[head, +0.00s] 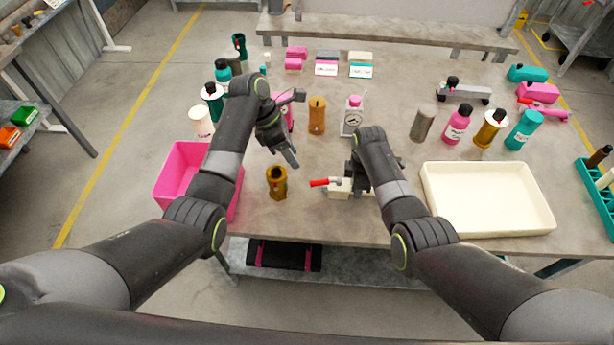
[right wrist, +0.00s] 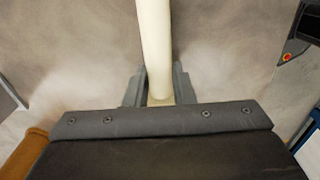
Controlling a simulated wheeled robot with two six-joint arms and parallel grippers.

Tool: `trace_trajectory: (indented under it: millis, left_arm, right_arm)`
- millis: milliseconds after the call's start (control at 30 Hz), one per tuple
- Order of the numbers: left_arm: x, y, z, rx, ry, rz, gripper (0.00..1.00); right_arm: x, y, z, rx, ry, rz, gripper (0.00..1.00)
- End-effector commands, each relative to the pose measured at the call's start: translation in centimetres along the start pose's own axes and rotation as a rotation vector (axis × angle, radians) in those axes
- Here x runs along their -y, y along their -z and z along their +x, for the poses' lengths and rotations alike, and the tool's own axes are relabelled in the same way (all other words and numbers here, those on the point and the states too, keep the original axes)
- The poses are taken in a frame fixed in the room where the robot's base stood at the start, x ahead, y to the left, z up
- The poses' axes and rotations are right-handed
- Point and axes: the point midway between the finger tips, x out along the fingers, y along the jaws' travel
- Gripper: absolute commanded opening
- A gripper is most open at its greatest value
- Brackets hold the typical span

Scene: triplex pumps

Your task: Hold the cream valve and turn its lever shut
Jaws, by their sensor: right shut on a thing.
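The cream valve (head: 338,193) is near the table's front edge, left of the cream tray in the head view. Its red lever (head: 319,183) points left. My right gripper (head: 349,182) is at the valve's right side and hides part of it. In the right wrist view its two fingers close around a cream pipe-like part (right wrist: 155,50) of the valve. My left gripper (head: 294,128) is above the table, up and left of the valve. Its fingers are spread and empty, apart from the lever.
A brown-gold cylinder (head: 277,183) stands left of the valve. A pink bin (head: 176,178) is at the left edge and a cream tray (head: 488,199) at the right. An orange cylinder (head: 317,115) and a white bottle with a gauge (head: 352,117) stand behind.

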Motion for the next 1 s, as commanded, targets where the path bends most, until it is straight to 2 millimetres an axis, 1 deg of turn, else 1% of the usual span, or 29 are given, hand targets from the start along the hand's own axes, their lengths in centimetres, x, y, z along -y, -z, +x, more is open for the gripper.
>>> trace_trajectory:
  millis: [33,200,300,433,600,900,933,1000]
  left_arm:
    - [0.2,0.0,1.2,-0.001,0.006,-0.002,0.38]
    - [0.2,0.0,4.7,0.0,0.005,-0.001,0.38]
    - [0.1,0.0,6.7,-0.001,0.003,-0.001,0.38]
    - [0.1,0.0,8.4,0.0,0.002,0.0,0.38]
    - [0.1,0.0,9.6,-0.001,-0.001,0.0,0.38]
    - [0.1,0.0,9.8,-0.001,-0.001,0.0,0.38]
    - [0.1,0.0,9.8,-0.001,-0.001,0.0,0.36]
    - [0.1,0.0,9.8,-0.001,-0.001,0.001,0.27]
  right_arm:
    - [0.0,0.0,0.0,0.0,0.0,0.0,0.0]
    - [0.0,0.0,0.0,0.0,0.0,0.0,0.0]
    - [0.0,0.0,0.0,0.0,0.0,0.0,0.0]
    - [0.0,0.0,0.0,0.0,0.0,0.0,0.0]
    - [0.0,0.0,0.0,0.0,0.001,0.0,0.0]
    - [0.0,0.0,0.0,0.0,0.001,0.0,0.0]
    - [0.0,0.0,0.0,0.0,0.001,0.0,0.0]
    - [0.0,0.0,0.0,0.0,0.001,0.0,0.0]
